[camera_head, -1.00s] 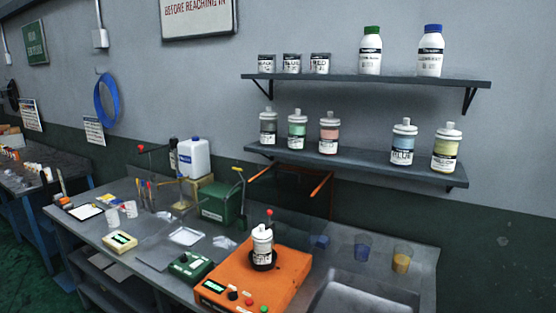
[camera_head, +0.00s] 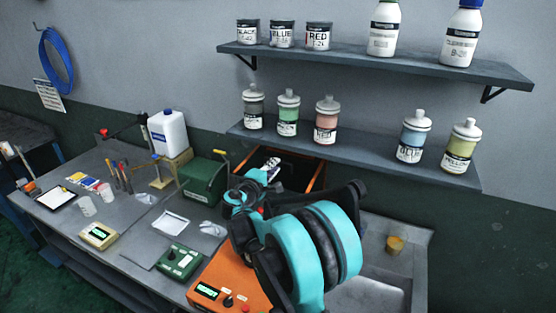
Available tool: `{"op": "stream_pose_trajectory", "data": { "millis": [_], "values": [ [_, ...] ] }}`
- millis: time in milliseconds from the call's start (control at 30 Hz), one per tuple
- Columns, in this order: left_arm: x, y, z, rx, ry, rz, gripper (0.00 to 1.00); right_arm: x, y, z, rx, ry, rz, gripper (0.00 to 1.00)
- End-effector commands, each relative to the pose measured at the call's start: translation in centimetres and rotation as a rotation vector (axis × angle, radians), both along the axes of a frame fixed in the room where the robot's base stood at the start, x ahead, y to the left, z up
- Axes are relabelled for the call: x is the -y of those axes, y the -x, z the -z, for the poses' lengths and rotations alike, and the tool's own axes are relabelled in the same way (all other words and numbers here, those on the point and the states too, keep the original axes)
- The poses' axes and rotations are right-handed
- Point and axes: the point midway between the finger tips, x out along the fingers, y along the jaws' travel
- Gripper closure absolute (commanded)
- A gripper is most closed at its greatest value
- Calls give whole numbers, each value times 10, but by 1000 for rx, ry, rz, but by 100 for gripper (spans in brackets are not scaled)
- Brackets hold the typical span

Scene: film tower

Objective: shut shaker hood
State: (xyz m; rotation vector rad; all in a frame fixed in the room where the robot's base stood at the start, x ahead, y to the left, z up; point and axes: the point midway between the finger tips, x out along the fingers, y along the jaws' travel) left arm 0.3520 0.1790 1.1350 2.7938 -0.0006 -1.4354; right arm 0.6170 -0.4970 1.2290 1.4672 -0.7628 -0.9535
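The orange shaker (camera_head: 233,290) stands on the bench at the lower middle, with a display and buttons on its front. My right arm covers most of its top, and the bottle on it is hidden. Behind it is a dark, see-through panel with orange edges (camera_head: 318,178), which looks like the raised hood. My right gripper (camera_head: 270,166) is at the far end of the turquoise arm, in front of or at this panel. It is small and partly covered by my arm, so I cannot tell its finger opening or contact. My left gripper is out of view.
A grey sink (camera_head: 368,297) is right of the shaker, with an amber cup (camera_head: 395,244) behind it. A green box (camera_head: 204,183) and a small green device (camera_head: 180,261) stand to the left. The lower shelf (camera_head: 375,163) with several bottles overhangs the bench.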

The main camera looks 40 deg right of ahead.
Motion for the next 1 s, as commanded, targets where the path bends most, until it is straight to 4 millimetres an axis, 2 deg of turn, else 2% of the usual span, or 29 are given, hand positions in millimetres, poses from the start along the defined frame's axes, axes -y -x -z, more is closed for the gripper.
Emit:
{"op": "stream_pose_trajectory", "data": {
  "millis": [100,300,600,700,1000],
  "values": [
    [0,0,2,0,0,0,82,18,-9,3,1,0,2,82],
    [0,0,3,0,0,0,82,35,-18,5,0,-1,0,82],
    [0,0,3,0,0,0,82,38,-20,5,1,-1,-1,82],
    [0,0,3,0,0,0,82,38,-20,5,1,-1,-1,100],
    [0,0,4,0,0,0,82,38,-20,6,1,-1,-1,100]
  ]
}}
